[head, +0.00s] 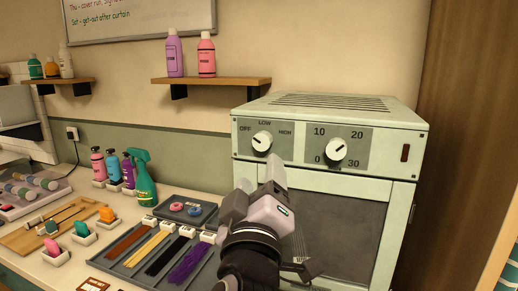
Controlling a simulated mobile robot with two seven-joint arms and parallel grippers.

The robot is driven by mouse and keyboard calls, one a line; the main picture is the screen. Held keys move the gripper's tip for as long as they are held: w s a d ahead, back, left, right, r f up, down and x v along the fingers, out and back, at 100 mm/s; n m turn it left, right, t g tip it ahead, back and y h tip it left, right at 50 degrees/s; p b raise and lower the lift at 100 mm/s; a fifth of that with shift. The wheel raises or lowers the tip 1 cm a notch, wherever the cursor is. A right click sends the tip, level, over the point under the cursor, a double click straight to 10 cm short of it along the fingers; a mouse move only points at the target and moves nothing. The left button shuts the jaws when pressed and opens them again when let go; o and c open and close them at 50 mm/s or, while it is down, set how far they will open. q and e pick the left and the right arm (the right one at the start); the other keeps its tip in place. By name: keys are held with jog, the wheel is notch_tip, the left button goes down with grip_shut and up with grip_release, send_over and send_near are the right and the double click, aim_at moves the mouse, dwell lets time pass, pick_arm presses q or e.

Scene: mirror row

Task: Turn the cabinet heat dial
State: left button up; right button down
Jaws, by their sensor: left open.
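The pale green cabinet (412,140) stands on the counter at the right of the head view. Its heat dial (262,141) is a round white knob on a grey panel marked OFF, LOW and HIGH. The dial's exact setting is too small to read surely. A second white knob, the timer dial (336,149), sits to its right among the numbers 0, 10, 20 and 30. My left gripper (259,180) is open and empty, below the heat dial in the picture and apart from it, fingers pointing up. My right gripper is out of view.
Left of the cabinet are a green spray bottle (143,180), several bottles and a grey tray (120,262) with coloured hair strands. A wooden shelf (215,81) holds two bottles above. The wall space left of the cabinet's face is clear.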

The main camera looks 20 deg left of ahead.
aim_at(261, 144)
pick_arm(q)
jog(key=shift+n+y, duration=0.3)
jog(key=shift+n, duration=0.1)
jog(key=w+r, duration=0.1)
jog(key=w+a+r+p, duration=0.1)
jog(key=w, duration=0.1)
jog(key=w+r+p, duration=0.1)
jog(key=shift+w+a, duration=0.2)
jog(key=shift+w, duration=0.15)
jog(key=shift+w+a+p, duration=0.2)
jog(key=shift+w+p, duration=0.25)
jog(key=shift+w, duration=0.35)
jog(key=c, duration=1)
